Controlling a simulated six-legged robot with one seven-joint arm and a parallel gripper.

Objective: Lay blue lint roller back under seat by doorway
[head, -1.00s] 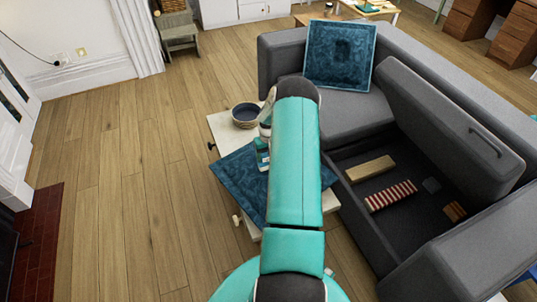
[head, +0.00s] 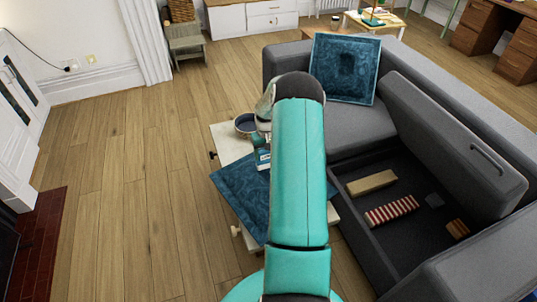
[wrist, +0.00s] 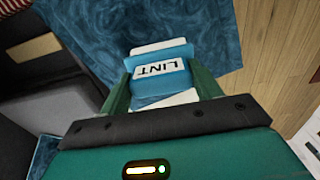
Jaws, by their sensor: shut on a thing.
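The blue lint roller (wrist: 165,78), with a white label reading LINT, sits between the green fingers of my gripper (wrist: 160,86) in the wrist view. My gripper is shut on it. In the head view a small blue-and-white part of the roller (head: 263,158) shows beside my arm, above the dark blue cushion on the low table; my arm hides most of the gripper. The grey sofa's seat lid (head: 440,140) is tilted up. Its open storage compartment (head: 400,238) lies to the right of my gripper.
The compartment holds a beige block (head: 371,182), a red-striped item (head: 391,211) and smaller things, with bare floor around them. Another blue cushion (head: 345,67) leans on the sofa. Wooden floor at left is clear.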

